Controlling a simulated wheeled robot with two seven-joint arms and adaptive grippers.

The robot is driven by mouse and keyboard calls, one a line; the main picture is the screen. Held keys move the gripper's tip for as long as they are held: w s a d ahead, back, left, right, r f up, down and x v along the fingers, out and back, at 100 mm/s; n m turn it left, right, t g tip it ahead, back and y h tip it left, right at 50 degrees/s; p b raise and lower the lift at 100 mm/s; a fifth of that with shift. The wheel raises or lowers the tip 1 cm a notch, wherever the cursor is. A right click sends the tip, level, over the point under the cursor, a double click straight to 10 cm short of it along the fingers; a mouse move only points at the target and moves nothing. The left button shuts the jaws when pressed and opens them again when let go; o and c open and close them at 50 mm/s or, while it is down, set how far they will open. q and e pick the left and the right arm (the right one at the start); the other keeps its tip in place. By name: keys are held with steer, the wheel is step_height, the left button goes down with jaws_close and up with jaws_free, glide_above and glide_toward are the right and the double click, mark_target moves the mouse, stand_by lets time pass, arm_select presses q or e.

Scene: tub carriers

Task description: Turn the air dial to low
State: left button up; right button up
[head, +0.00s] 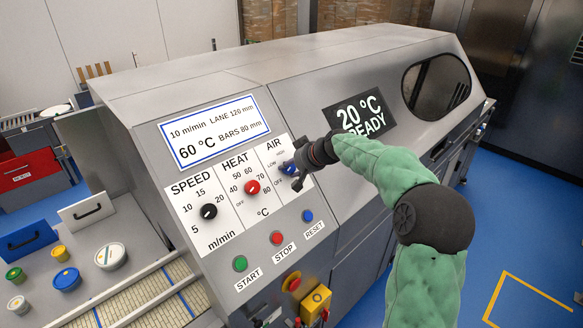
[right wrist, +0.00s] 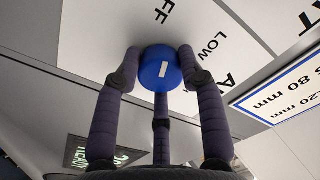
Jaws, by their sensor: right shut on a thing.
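The blue air dial (head: 288,169) is on the white AIR panel, with OFF, LOW and HIGH printed around it. My right gripper (head: 294,168) is at the dial and mostly covers it in the head view. In the right wrist view, the fingers of my right gripper (right wrist: 160,85) are closed around the sides of the dial (right wrist: 153,76).
The red heat dial (head: 252,188) and black speed dial (head: 209,211) are left of the air dial. Green start (head: 240,263), red stop (head: 277,238) and blue reset (head: 308,215) buttons are below. Tubs stand at the lower left.

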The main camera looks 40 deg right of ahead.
steer(key=shift+a+f+m, duration=0.1)
steer(key=shift+f+m, duration=0.15)
steer(key=shift+m, duration=0.05)
steer(key=m+p, duration=0.1)
steer(key=m, duration=0.3)
steer(key=shift+a+m, duration=0.1)
steer(key=shift+m, duration=0.2)
steer(key=m+p, duration=0.3)
steer(key=m, duration=0.3)
steer(key=shift+f, duration=0.15)
steer(key=shift+a+m+p, duration=0.1)
steer(key=shift+m+p, duration=0.2)
steer(key=o, duration=1.1)
steer(key=shift+o, duration=0.2)
steer(key=shift+r, duration=0.35)
